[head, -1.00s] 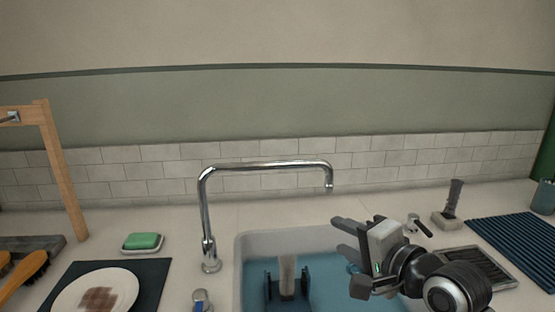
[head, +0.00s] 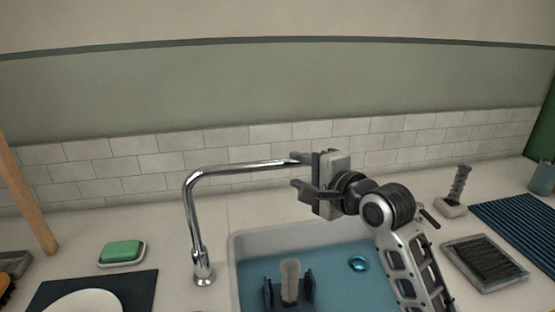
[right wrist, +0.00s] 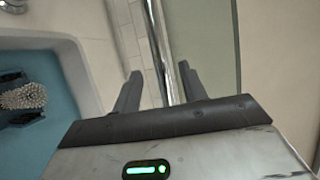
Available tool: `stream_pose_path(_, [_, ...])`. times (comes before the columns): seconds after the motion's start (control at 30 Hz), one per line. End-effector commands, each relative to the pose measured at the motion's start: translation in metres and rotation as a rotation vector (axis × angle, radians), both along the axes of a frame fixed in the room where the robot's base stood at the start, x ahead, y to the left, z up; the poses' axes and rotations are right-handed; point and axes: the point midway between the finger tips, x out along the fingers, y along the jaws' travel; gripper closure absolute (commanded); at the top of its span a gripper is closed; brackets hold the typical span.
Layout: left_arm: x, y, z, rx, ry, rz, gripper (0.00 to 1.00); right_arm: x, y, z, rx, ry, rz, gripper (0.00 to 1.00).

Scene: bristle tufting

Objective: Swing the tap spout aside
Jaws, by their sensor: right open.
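The chrome tap spout (head: 235,169) rises from its base left of the sink and reaches right over the basin. My right gripper (head: 297,172) is open at the outer end of the spout. In the right wrist view, the spout tube (right wrist: 161,45) runs between the two spread fingers (right wrist: 160,82), with visible gaps on both sides. The spout's outlet is hidden behind the gripper in the head view. My left gripper is not in view.
The sink (head: 240,243) holds blue water and a dark blue holder with a pale brush (head: 290,280). Green soap (head: 122,251) sits on a dish at left. A dark grate (head: 484,262), an upright-handled brush (head: 459,186) and a ribbed blue mat (head: 520,225) are at right.

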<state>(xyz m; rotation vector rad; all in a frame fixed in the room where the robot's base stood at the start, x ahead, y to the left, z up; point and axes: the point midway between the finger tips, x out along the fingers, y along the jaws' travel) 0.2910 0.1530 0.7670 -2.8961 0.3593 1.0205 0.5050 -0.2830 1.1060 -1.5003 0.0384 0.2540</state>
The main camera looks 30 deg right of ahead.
Motion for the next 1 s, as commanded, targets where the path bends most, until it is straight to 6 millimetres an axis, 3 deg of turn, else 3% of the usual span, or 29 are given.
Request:
stream_pose_path(0.2, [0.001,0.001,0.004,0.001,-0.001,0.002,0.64,0.045,0.006,-0.007,0.001,0.000,0.000,0.58])
stream_pose_path(0.4, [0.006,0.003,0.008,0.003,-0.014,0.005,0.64,0.070,0.010,-0.012,0.000,0.000,0.001,0.58])
stream_pose_path(0.8, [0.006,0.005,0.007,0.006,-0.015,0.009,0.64,0.078,0.012,-0.014,-0.001,-0.001,0.000,0.58])
stream_pose_path(0.83, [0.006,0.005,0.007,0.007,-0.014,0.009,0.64,0.077,0.012,-0.015,-0.001,-0.001,0.000,0.60])
stream_pose_path(0.97, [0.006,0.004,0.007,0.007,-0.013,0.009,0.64,0.077,0.012,-0.015,0.000,-0.001,0.000,0.97])
stream_pose_path(1.0, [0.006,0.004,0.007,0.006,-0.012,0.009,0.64,0.077,0.012,-0.015,0.000,-0.001,0.000,1.00])
